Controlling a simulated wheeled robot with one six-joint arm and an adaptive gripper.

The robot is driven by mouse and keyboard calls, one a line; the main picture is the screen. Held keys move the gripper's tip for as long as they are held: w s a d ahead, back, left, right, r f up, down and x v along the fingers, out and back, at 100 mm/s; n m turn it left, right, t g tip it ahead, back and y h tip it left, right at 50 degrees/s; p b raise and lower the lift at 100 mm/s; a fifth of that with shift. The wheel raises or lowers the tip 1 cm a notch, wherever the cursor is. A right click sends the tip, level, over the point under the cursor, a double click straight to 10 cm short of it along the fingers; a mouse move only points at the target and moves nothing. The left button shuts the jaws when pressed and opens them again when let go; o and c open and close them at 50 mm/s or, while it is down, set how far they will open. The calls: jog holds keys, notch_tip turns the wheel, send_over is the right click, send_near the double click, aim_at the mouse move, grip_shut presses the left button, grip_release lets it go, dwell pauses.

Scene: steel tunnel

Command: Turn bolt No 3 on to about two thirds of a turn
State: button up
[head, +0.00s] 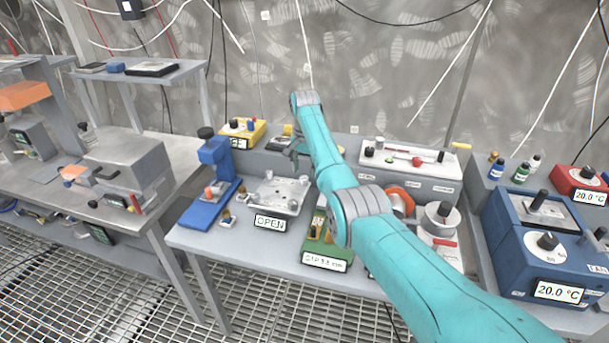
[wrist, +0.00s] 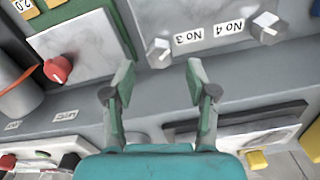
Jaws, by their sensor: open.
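In the wrist view, bolt No 3 (wrist: 158,54) is a grey hex-headed bolt at the edge of a pale metal plate (wrist: 205,12). Its label "No 3" (wrist: 188,38) reads upside down beside it. Bolt No 4 (wrist: 267,28) stands farther right with its own label (wrist: 229,28). My gripper (wrist: 160,72) is open and empty. Bolt No 3 lies in the gap between the fingertips, slightly beyond them in the picture; the height between them is unclear. In the head view, my gripper (head: 297,150) is partly hidden behind my arm, near the plate (head: 272,189) with the "OPEN" sign (head: 270,222).
In the head view, a blue stand (head: 212,170) is left of the plate and a green device with a display (head: 325,250) is right of it. A yellow box (head: 243,132) stands behind. The wrist view shows a red knob (wrist: 57,69) at left.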

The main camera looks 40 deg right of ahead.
aim_at(305, 177)
notch_tip(305, 177, up, 9)
dwell(0.3)
jog(key=shift+f, duration=0.1)
dwell(0.4)
